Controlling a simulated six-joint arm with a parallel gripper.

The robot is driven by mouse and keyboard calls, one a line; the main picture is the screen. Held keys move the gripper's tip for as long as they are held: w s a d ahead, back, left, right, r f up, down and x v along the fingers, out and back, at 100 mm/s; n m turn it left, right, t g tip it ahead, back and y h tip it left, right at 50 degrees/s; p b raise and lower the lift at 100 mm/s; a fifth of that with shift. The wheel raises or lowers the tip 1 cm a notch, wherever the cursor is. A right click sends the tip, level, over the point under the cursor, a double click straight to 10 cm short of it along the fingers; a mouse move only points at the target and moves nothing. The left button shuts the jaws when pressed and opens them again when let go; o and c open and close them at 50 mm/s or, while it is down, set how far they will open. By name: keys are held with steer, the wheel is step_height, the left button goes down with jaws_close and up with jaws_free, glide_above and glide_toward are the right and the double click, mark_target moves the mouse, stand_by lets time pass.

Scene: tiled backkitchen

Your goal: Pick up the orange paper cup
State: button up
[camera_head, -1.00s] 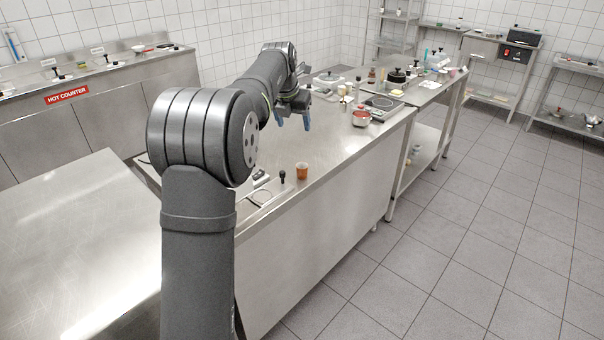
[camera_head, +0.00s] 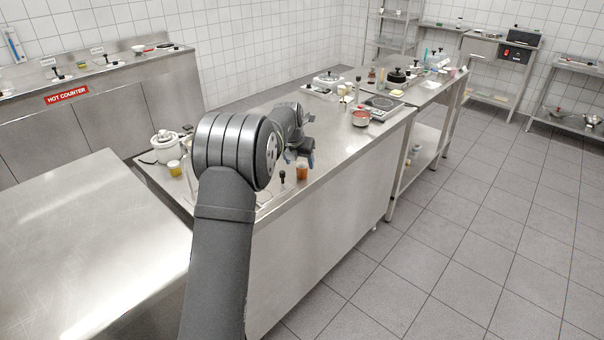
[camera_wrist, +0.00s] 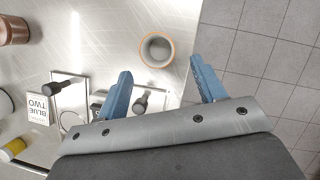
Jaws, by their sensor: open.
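The orange paper cup (camera_head: 302,170) stands upright on the steel counter near its front edge. The wrist view looks down on the cup (camera_wrist: 157,49), showing its orange rim and pale inside. My gripper (camera_head: 300,160) is beside and above the cup, with its blue fingers apart. In the wrist view my gripper (camera_wrist: 160,82) is open and empty. The cup lies just beyond the fingertips, roughly in line with the gap between them, apart from both.
A dark-knobbed item (camera_head: 282,177) stands close to the cup; the wrist view also shows a dark-knobbed item (camera_wrist: 62,88) and a "BLUE TWO" card (camera_wrist: 38,107). A white pot (camera_head: 166,148) and yellow cup (camera_head: 174,168) stand left. A red-bodied pot (camera_head: 361,118) stands farther back. The counter edge drops to floor.

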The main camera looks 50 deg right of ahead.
mark_target(302, 165)
steer(key=shift+w+d+r+x, duration=0.1)
steer(key=shift+d+x, duration=0.1)
steer(key=shift+x, duration=0.65)
steer(key=shift+w+d+r+x, duration=0.1)
steer(key=shift+d+x, duration=0.05)
steer(key=shift+x, duration=0.7)
steer(key=shift+w+d+r+x, duration=0.1)
steer(key=shift+d+x, duration=0.1)
steer(key=shift+x, duration=0.65)
steer(key=shift+f, duration=0.1)
steer(key=c, duration=1)
